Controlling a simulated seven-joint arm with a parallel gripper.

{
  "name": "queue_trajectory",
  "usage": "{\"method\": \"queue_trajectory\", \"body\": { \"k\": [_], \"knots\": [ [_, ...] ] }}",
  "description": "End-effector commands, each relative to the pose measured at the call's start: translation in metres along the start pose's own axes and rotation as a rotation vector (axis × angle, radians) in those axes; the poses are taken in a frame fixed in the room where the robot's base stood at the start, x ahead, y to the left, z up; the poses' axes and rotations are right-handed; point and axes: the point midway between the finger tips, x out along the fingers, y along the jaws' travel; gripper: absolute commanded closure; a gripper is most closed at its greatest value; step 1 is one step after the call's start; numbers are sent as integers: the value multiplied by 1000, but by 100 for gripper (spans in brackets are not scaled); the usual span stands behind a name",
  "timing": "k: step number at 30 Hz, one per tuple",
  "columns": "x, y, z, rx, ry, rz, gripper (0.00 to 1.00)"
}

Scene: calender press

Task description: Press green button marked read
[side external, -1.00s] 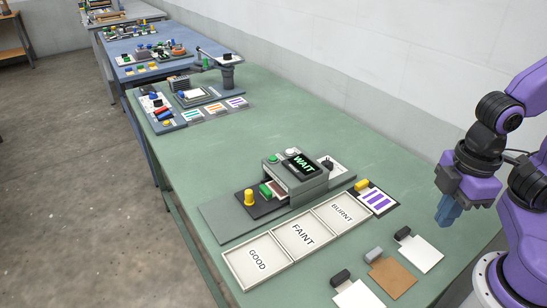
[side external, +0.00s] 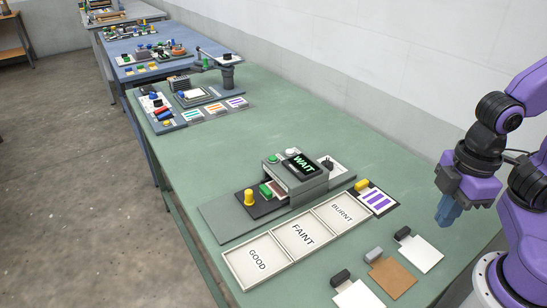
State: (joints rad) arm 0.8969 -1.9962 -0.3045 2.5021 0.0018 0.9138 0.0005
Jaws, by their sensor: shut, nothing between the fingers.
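The grey press (side external: 300,183) stands on the green table, and its black display (side external: 302,164) reads WAIT in green letters. A round green button (side external: 273,158) is on top of the press, left of the display. A green block (side external: 265,190) sits lower, at the front left of the press. No "read" marking is legible on either. My gripper (side external: 447,213) has blue fingers pointing down at the right of the table. It is shut and empty, well to the right of the press and apart from it.
A yellow knob (side external: 249,197) stands left of the press. Trays labelled GOOD (side external: 235,264), FAINT and BURNT lie in front. A purple-striped card (side external: 377,202) and several tabbed plates (side external: 418,254) lie near my gripper.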

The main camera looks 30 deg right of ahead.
Motion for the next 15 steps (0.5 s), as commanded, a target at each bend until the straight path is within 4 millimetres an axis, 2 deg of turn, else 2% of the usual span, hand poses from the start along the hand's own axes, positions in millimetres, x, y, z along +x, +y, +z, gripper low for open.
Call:
{"method": "queue_trajectory", "body": {
  "k": [10, 15],
  "knots": [
    [0, 1, -2, 1, 2, 0, 100],
    [0, 7, -17, 3, 26, -5, 100]
  ]
}}
